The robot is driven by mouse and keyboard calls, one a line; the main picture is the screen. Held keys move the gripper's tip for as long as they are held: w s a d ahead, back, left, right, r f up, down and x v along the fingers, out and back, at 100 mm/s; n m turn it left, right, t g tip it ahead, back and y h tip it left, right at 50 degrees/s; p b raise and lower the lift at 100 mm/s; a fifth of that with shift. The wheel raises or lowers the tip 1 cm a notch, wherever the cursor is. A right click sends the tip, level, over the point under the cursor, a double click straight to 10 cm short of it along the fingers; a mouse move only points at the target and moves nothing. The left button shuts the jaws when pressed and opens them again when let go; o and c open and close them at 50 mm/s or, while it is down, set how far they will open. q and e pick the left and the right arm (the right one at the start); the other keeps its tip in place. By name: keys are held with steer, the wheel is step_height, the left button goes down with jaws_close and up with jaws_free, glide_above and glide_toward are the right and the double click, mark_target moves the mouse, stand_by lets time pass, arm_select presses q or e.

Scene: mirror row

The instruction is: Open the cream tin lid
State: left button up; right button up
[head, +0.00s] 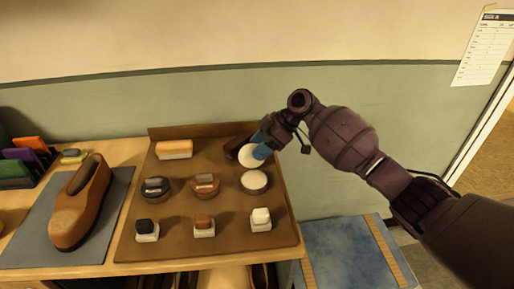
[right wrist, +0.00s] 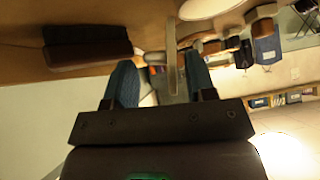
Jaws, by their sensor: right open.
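The cream tin (head: 255,183) sits at the right of the brown board, with its pale round face up; a pale disc also shows at the top of the right wrist view (right wrist: 205,8). Its pale lid (head: 250,154) stands raised behind it, tilted up at the tin's far side. In the right wrist view the lid (right wrist: 171,60) shows nearly edge-on between the blue fingers. My right gripper (head: 262,150) is open at the lid, with a finger close beside it; whether they touch cannot be told. My left gripper is not in view.
A dark block (head: 236,148) lies left of the lid. Small blocks (head: 204,226) line the board's front. A brown shoe (head: 80,205) stands on a grey mat. A wall rises behind.

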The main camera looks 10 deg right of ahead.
steer(key=v, duration=1)
steer(key=w+a+r+m+t+h, duration=0.1)
steer(key=w+r+m+t, duration=0.2)
steer(key=w+m+t, duration=0.5)
steer(key=s+d+f+m+t+h, duration=0.1)
steer(key=s+d+f+m+h, duration=0.1)
steer(key=s+f, duration=0.9)
steer(key=s+d+f+m+t+h, duration=0.1)
steer(key=s+d+f+m+h, duration=0.2)
steer(key=s, duration=1.6)
steer(key=s+d+f+m+t+h, duration=0.2)
steer(key=s+d+f, duration=0.6)
steer(key=s+f, duration=0.7)
step_height(320, 180, down, 4)
steer(key=shift+d+m+h, duration=0.15)
steer(key=shift+m+h, duration=0.45)
steer(key=shift+m, duration=0.2)
steer(key=shift+w, duration=0.1)
